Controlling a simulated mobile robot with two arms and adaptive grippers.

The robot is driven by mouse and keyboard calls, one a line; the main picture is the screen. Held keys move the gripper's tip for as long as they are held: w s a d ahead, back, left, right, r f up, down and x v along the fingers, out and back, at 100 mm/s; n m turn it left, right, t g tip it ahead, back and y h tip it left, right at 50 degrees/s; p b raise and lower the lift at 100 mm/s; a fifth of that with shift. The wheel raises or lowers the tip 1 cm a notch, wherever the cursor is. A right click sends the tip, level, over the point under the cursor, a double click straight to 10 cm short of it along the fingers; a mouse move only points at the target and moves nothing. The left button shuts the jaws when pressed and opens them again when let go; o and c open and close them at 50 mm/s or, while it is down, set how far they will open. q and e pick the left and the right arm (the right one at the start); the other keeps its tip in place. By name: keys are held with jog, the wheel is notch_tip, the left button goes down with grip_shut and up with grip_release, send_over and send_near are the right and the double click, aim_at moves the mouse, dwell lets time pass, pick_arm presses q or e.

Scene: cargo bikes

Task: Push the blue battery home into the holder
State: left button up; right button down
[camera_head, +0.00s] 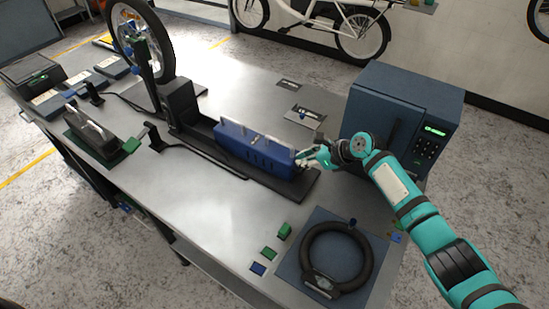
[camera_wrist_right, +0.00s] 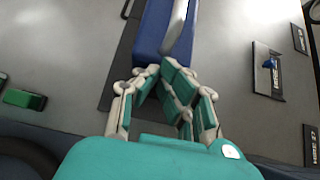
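The blue battery (camera_head: 253,152) lies lengthwise in the long black holder (camera_head: 308,187), with a pale handle strip along its top. A short stretch of holder shows between the battery's far left end and the black end block (camera_head: 180,104). My right gripper (camera_head: 304,159) is at the battery's near right end. In the right wrist view, its fingertips (camera_wrist_right: 160,74) are together at the end of the blue battery (camera_wrist_right: 152,30), with nothing visible between them. They look in contact, but the exact touch is hard to tell. My left gripper is not in view.
A dark blue cabinet (camera_head: 405,108) with a green display stands right of the holder. A black ring lock (camera_head: 335,262) lies on a blue mat in front. A wheel (camera_head: 140,40) stands behind the end block.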

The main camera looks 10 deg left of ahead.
aim_at(278, 141)
jog(key=shift+w+a+b, duration=0.25)
jog(key=shift+a, duration=0.45)
jog(key=shift+w+a+b, duration=0.2)
jog(key=shift+w+a, duration=0.05)
jog(key=shift+a, duration=0.45)
jog(key=shift+w+a+b, duration=0.25)
jog(key=shift+a+b, duration=0.05)
jog(key=shift+a, duration=0.25)
jog(key=shift+w+a+b, duration=0.2)
jog(key=shift+a+b, duration=0.1)
jog(key=shift+a, duration=0.2)
jog(key=shift+w+a+b, duration=0.3)
jog(key=shift+a+b, duration=0.25)
jog(key=shift+a, duration=0.25)
jog(key=shift+w+a+b, duration=0.3)
jog(key=shift+a+b, duration=0.25)
jog(key=shift+a, duration=0.2)
jog(key=shift+w+a+b, duration=0.3)
jog(key=shift+a+b, duration=0.3)
jog(key=shift+b, duration=0.1)
jog(key=shift+w+a+b, duration=0.25)
jog(key=shift+a+b, duration=0.35)
jog(key=shift+b, duration=0.05)
jog(key=shift+w+a+b, duration=0.25)
jog(key=shift+a+b, duration=0.35)
jog(key=shift+b, duration=0.3)
jog(key=shift+w+a+b, duration=0.25)
jog(key=shift+a+b, duration=0.35)
jog(key=shift+b, duration=0.25)
jog(key=shift+r, duration=0.1)
